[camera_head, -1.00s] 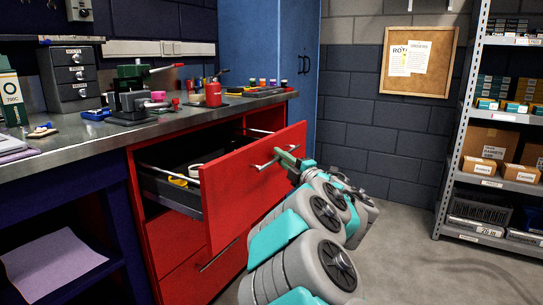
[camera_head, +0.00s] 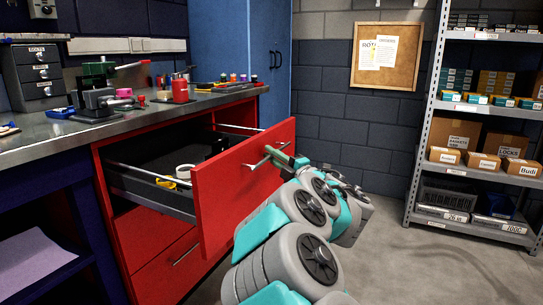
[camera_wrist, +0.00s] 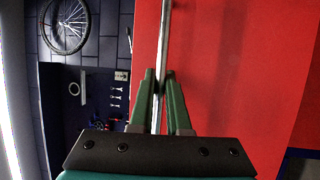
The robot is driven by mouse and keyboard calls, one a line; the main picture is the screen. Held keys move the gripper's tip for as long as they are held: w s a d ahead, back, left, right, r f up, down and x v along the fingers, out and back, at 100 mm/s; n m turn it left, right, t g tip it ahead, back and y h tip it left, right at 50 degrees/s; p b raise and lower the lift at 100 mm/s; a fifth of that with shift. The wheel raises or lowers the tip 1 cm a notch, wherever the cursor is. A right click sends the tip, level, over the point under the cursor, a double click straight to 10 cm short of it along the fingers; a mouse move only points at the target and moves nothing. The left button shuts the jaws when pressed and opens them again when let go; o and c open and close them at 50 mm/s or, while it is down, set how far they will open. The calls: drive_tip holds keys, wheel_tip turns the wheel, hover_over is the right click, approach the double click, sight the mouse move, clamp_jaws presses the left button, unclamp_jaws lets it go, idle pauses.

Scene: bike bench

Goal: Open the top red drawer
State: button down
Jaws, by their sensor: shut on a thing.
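The top red drawer (camera_head: 235,195) stands pulled well out of the red cabinet under the bench. Its dark inside shows, with a white roll (camera_head: 184,171) and a yellow item (camera_head: 168,183) in it. My gripper (camera_head: 278,157) is at the drawer's front, at the silver bar handle (camera_head: 262,160). In the wrist view my gripper's green fingers (camera_wrist: 163,85) are shut on the bar handle (camera_wrist: 165,35), one on each side of it, with the red drawer front (camera_wrist: 230,70) behind.
A closed red drawer (camera_head: 165,262) lies below. The metal bench top (camera_head: 60,130) holds a vise (camera_head: 100,95) and a red can (camera_head: 180,91). A shelf rack (camera_head: 425,150) stands at the right. The grey floor (camera_head: 420,265) between is clear.

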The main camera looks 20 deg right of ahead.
drive_tip(key=c, duration=1.2)
unclamp_jaws()
drive_tip(key=shift+o, duration=0.2)
drive_tip(key=v, duration=0.7)
drive_tip(key=shift+s+f, duration=0.15)
drive_tip(key=shift+s, duration=0.25)
drive_tip(key=shift+d, duration=0.1)
